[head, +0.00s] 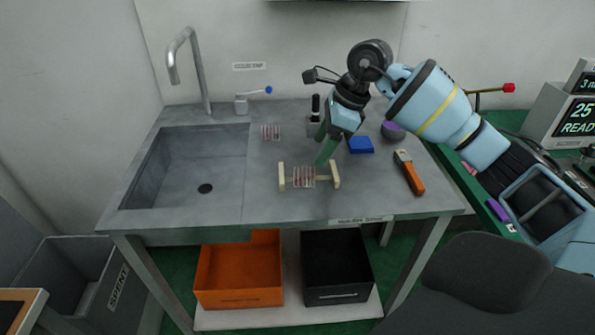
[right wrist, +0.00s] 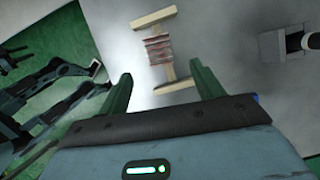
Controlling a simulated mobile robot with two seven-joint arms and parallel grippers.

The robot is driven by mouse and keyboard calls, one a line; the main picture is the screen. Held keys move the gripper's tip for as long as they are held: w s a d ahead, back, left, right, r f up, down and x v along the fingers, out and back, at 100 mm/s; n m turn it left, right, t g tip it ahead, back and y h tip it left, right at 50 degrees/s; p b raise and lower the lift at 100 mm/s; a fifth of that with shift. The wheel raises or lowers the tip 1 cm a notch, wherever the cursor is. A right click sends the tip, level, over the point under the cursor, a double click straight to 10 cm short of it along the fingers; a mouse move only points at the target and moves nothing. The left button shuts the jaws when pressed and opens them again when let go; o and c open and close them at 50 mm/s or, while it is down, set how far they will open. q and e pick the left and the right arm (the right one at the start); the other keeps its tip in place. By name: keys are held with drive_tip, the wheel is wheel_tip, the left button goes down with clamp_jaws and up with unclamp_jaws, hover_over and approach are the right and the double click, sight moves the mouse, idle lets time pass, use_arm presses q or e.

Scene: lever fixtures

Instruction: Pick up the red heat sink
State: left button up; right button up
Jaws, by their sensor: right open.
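A finned heat sink (head: 304,176) with reddish-brown fins sits between the two pale wooden end pieces of a small stand at the front middle of the grey worktop. It also shows in the right wrist view (right wrist: 159,50), ahead of my fingers. A second, smaller set of reddish fins (head: 270,132) lies farther back, beside the sink. My right gripper (head: 323,149) has green fingers pointing down, above and just behind the stand. In the right wrist view its fingers (right wrist: 158,76) are apart with nothing between the tips. My left gripper is not seen.
A blue block (head: 360,145), purple bowl (head: 393,131) and orange-handled tool (head: 409,173) lie right. An orange bin (head: 239,270) and black bin (head: 337,266) stand below.

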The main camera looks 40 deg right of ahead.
sight(305, 173)
drive_tip(key=x, duration=0.2)
drive_tip(key=shift+a+f, duration=0.15)
drive_tip(key=shift+f, duration=0.25)
drive_tip(key=shift+a+f, duration=0.2)
drive_tip(key=x, duration=0.4)
drive_tip(key=shift+w+a+f, duration=0.2)
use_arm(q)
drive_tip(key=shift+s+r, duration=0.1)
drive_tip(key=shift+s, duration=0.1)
